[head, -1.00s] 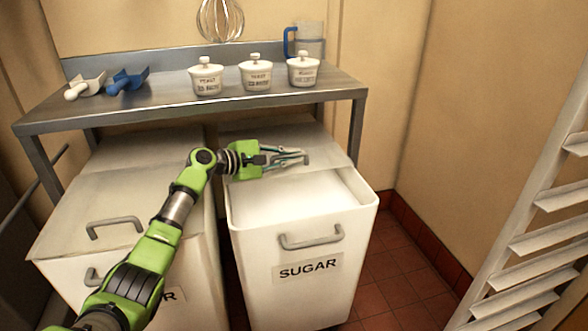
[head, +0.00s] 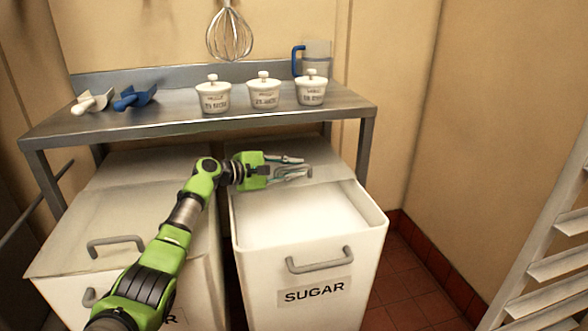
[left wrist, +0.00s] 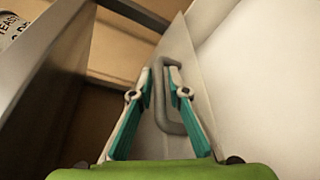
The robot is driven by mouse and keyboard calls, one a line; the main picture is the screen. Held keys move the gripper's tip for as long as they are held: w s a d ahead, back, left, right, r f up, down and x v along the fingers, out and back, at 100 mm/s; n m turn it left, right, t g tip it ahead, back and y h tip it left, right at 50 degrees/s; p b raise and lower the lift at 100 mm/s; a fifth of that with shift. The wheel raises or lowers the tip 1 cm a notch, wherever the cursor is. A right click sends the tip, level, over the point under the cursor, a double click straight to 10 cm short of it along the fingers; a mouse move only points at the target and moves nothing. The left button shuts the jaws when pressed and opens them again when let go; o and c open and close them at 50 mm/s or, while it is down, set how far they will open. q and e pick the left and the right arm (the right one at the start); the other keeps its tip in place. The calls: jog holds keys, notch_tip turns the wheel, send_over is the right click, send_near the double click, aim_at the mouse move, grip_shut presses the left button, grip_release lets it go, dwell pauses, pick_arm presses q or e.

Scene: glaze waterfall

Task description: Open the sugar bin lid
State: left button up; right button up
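The white sugar bin (head: 313,315), labelled SUGAR, stands right of centre in the head view. Its mouth is partly uncovered, with white contents (head: 300,215) showing. The bin lid (head: 335,172) is tilted back at the rear of the opening. My left gripper (head: 300,167) is at the lid; in the left wrist view its teal fingers (left wrist: 160,75) have the grey lid handle (left wrist: 172,122) between their tips, shut on it as far as I can see. The tilted lid (left wrist: 180,50) also shows there. My right gripper is out of view.
A steel shelf (head: 185,122) with scoops (head: 135,97), several lidded jars (head: 265,92) and a jug (head: 318,60) overhangs the bins' rear. A second bin (head: 70,245) stands close on the left. A slatted rack (head: 555,262) is at right, with free floor (head: 400,280) between.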

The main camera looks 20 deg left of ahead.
pick_arm(q)
jog(key=shift+v, duration=3.75)
jog(key=shift+f, duration=0.1)
